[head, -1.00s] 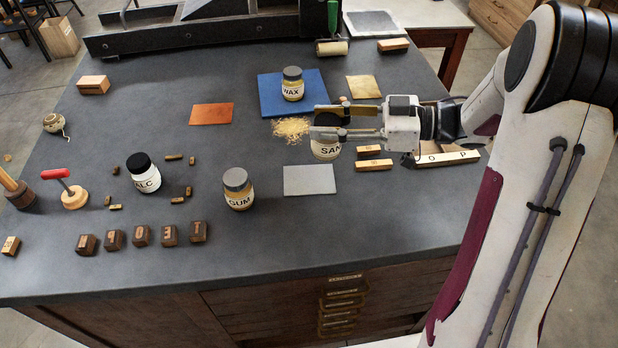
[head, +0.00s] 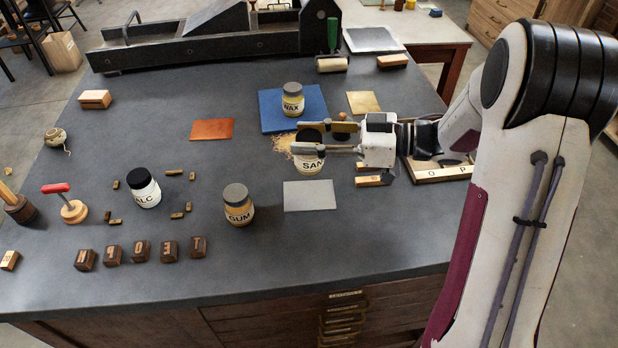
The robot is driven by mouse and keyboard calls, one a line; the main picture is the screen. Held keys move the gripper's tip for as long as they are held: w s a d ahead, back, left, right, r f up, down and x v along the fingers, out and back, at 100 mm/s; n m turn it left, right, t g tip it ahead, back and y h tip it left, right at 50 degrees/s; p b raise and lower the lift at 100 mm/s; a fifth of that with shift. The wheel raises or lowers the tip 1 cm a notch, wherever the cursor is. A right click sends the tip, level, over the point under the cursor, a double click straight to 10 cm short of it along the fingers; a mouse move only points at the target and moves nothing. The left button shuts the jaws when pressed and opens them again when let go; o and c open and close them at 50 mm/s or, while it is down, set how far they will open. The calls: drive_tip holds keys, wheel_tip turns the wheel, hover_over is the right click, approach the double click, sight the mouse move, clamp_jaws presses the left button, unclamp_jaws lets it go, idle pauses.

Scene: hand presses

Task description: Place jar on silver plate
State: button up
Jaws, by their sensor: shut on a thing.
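The fingers partly cover the lid and label. The jar looks upright, just behind the silver plate (head: 310,196). I cannot tell whether it touches the table. The silver plate lies flat with nothing seen on it. Other jars stand upright: GUM (head: 238,208) with a grey lid left of the plate, ALC (head: 145,190) with a black lid further left, and WAX (head: 292,102) on a blue mat (head: 273,125).
A copper plate (head: 212,130) and a brass plate (head: 363,103) lie flat. Shavings (head: 281,145) lie beside the held jar. Wooden blocks (head: 369,181) lie right of it. Letter blocks (head: 141,250) line the front left. The tabletop in front of the silver plate is clear.

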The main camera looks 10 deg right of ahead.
sight(310, 169)
drive_tip(key=shift+f, duration=2.65)
drive_tip(key=shift+f, duration=0.1)
drive_tip(key=shift+f, duration=1.75)
drive_tip(key=shift+f, duration=0.1)
drive_tip(key=o, duration=1.3)
drive_tip(key=shift+c, duration=0.2)
drive_tip(key=shift+d, duration=0.1)
drive_tip(key=v, duration=1.2)
